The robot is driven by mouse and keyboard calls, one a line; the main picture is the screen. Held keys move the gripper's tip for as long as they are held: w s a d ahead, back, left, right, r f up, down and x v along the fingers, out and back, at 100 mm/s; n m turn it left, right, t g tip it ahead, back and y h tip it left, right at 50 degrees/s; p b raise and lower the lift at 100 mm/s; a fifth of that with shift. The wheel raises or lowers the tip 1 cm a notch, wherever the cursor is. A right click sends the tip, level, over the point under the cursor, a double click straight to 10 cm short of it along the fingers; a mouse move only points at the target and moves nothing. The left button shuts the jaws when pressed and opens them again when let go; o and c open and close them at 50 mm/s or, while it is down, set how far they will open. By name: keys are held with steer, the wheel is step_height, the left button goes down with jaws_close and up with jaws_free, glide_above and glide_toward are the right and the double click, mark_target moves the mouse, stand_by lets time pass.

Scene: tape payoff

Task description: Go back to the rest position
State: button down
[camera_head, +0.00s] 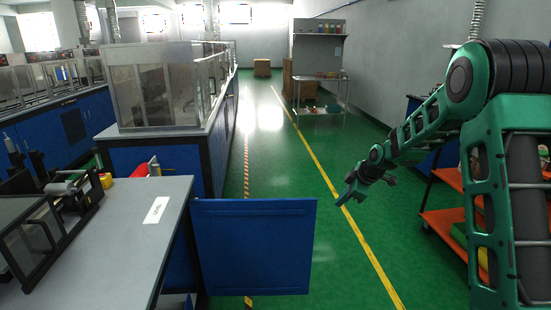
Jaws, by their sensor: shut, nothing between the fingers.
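My arm (430,118) reaches in from the right of the head view, green and black. My gripper (347,190) is at its end, small in the picture, angled down to the left over the green floor. It is shut, with nothing seen in it. It is apart from the table, the door and the cart.
A grey-topped table (125,225) with a machine and a yellow roll (105,181) stands at the left. Its blue door (254,246) juts into the aisle. An orange-shelved cart (445,222) is at the right. The green aisle (300,150) ahead is clear.

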steer(key=s+d+r+m+g+h, duration=0.1)
steer(key=s+d+r+m, duration=0.25)
steer(key=s, duration=0.55)
steer(key=s+d+r+m+g+h, duration=0.1)
steer(key=s+d+r+m, duration=0.25)
steer(key=s, duration=0.45)
steer(key=s+d+r+m+g+h, duration=0.1)
steer(key=s+d+r+m, duration=0.3)
steer(key=s, duration=0.5)
steer(key=s+f+m+g, duration=0.1)
steer(key=s+m, duration=0.8)
steer(key=s, duration=1.6)
steer(key=shift+d+f+g, duration=0.25)
steer(key=shift+d+g, duration=0.1)
steer(key=shift+g, duration=0.45)
steer(key=shift+s, duration=0.1)
